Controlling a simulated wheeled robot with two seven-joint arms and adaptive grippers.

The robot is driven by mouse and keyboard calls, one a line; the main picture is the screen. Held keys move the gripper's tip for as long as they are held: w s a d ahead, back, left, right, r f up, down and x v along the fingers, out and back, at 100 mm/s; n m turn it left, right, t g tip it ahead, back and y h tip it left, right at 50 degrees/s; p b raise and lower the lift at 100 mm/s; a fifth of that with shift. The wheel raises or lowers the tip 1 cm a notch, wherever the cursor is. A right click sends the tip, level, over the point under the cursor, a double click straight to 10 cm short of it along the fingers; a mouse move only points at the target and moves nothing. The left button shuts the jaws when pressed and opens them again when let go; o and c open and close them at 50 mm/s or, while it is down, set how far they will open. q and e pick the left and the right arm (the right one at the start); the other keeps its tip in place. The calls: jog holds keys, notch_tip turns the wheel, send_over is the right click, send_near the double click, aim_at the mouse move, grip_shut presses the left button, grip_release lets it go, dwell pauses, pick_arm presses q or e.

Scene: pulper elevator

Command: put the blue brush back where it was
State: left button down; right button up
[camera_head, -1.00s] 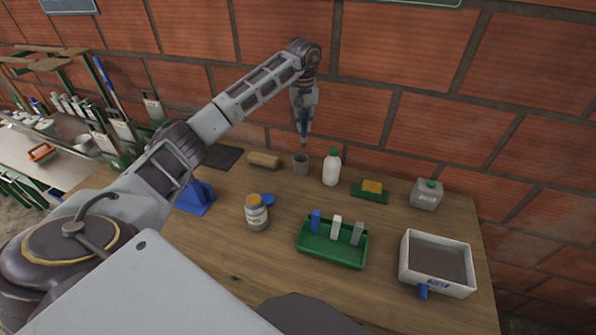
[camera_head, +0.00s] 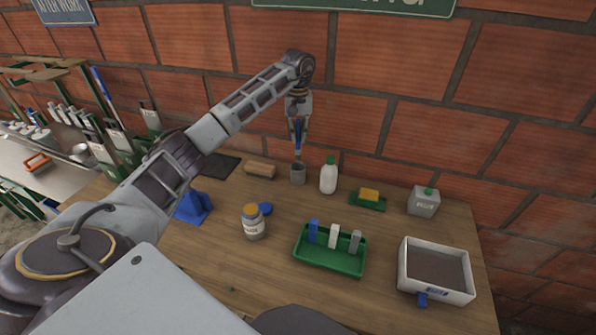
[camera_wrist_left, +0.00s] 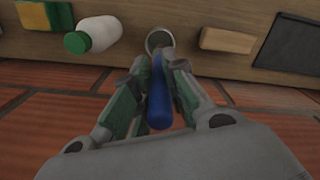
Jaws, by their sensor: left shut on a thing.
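My left gripper (camera_head: 298,124) is shut on the blue brush (camera_head: 298,138), which hangs upright below it. In the left wrist view the brush's blue handle (camera_wrist_left: 159,100) sits between the fingers (camera_wrist_left: 158,75). A small grey cup (camera_head: 298,175) stands on the table right below the brush. The brush's lower end is at the cup's mouth; I cannot tell whether it is inside. The cup also shows in the left wrist view (camera_wrist_left: 160,40), just beyond the fingertips. My right gripper is not in view.
A white bottle with a green cap (camera_head: 328,177) stands close right of the cup, and a wooden block (camera_head: 260,170) lies to its left. A yellow sponge (camera_head: 369,195), a jar (camera_head: 253,223), a green tray (camera_head: 330,262) and a white bin (camera_head: 403,270) are on the table. A brick wall (camera_head: 400,120) rises behind.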

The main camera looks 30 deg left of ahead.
aim_at(298, 149)
pick_arm(q)
notch_tip(298, 149, down, 5)
jog(key=shift+r, duration=0.2)
jog(key=shift+f+p, duration=0.35)
jog(key=shift+f, duration=0.35)
jog(key=shift+f, duration=1.85)
jog(key=shift+f, duration=0.15)
jog(key=c, duration=1.5)
grip_release()
jog(key=shift+o, duration=0.2)
